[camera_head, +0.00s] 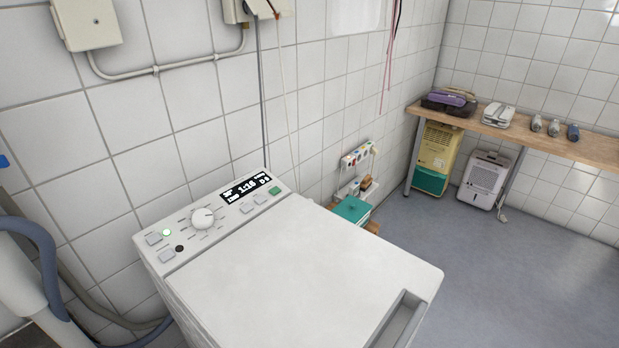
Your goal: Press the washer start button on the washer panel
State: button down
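The white washer (310,265) stands against the tiled wall, with its control panel (222,213) along the back edge of its top. The panel has a white round dial (203,218) and a lit black display (246,189) that seems to read 1:16. A green button (275,191) sits at the panel's right end, below the display. Pale buttons lie at the left end and under the display, near a glowing green light (166,232) and a dark round spot (180,249). I cannot read which button is marked start. My gripper is not in view.
Grey and blue hoses (45,255) run left of the washer. Wall boxes (88,24) and a conduit are above. A teal box (352,210) sits behind the washer's right side. A wooden bench (540,137) stands at the back right. Open grey floor (510,265) lies right of the washer.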

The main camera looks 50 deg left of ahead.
aim_at(276, 191)
jog(key=i, duration=3.05)
jog(key=u, duration=4.2)
jog(key=i, duration=0.5)
